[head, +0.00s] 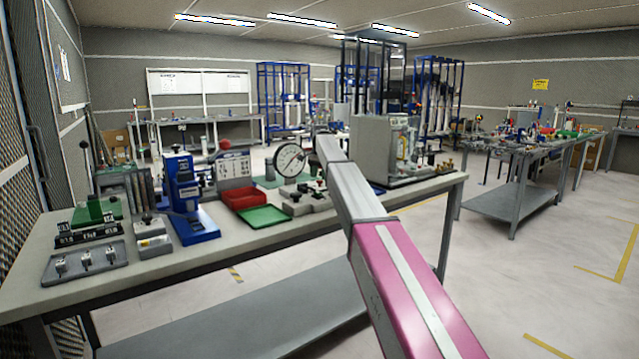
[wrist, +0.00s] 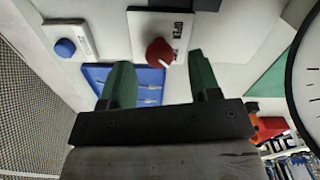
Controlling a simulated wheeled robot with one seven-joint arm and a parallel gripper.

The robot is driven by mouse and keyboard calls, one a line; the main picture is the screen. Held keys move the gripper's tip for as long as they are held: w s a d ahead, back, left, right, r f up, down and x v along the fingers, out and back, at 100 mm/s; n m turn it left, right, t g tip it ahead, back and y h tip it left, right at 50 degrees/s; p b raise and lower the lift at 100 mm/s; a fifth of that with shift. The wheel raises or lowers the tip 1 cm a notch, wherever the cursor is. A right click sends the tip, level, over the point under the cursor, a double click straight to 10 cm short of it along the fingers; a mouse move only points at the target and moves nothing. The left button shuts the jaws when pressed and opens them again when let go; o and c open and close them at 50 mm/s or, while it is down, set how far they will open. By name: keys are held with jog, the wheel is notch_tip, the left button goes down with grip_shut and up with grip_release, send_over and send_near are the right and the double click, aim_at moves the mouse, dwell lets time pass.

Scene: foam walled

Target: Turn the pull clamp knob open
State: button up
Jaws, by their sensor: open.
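The red round knob (wrist: 160,52) shows in the wrist view, with a white pointer mark. It sits on a white plate (wrist: 143,24) with a dark border and printed lettering that reads "OPEN". My gripper (wrist: 162,73) is open, its two green fingers apart with nothing held between them. In this view the knob appears in the gap between the fingers, slightly beyond the tips; I cannot tell whether either finger touches it. In the head view my arm reaches over the bench, and I cannot make out the knob or the fingers there.
A blue button (wrist: 65,47) on a white plate lies left of the knob. A large dial gauge (head: 289,160) stands on the bench (head: 300,230), its edge showing at the right of the wrist view. A red tray (head: 244,198) and a blue press (head: 187,205) stand nearby.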

aim_at(320, 181)
notch_tip(320, 181, down, 3)
jog(key=shift+f, duration=0.2)
jog(key=c, duration=0.9)
jog(key=shift+c, duration=0.2)
